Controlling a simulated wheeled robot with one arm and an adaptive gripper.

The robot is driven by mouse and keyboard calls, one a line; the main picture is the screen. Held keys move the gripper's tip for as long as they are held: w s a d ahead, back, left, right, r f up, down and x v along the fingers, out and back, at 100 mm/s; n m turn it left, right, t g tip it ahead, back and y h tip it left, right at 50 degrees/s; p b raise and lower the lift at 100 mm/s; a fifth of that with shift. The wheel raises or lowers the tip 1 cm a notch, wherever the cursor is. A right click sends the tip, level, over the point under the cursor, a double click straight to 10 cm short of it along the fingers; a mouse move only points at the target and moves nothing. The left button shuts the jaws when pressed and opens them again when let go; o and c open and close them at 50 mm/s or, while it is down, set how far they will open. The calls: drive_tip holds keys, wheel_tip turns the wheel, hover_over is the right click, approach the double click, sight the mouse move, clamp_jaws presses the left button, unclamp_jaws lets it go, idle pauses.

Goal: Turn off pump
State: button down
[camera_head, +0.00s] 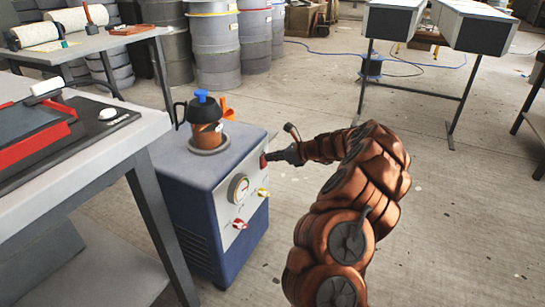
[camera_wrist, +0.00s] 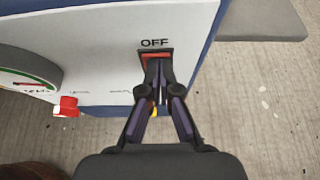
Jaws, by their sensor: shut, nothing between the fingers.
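The pump (camera_head: 205,195) is a blue box with a pale front panel, standing on the floor. My copper-coloured arm reaches to its panel from the right. In the wrist view, a red switch (camera_wrist: 157,55) in a dark frame sits under the word OFF on the panel. My gripper (camera_wrist: 158,65) is shut and empty, with its fingertips at the switch and covering its lower part. I cannot tell whether they press it.
A round gauge (camera_head: 238,189), a red knob (camera_head: 240,224) and a yellow knob (camera_head: 263,192) are on the panel. A pot (camera_head: 206,122) with an orange handle stands on the pump. A table (camera_head: 75,150) is close at left.

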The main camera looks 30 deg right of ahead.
drive_tip(key=shift+r+p, duration=0.55)
drive_tip(key=p+v, duration=0.6)
drive_tip(key=v, duration=0.7)
drive_tip(key=shift+r, duration=0.4)
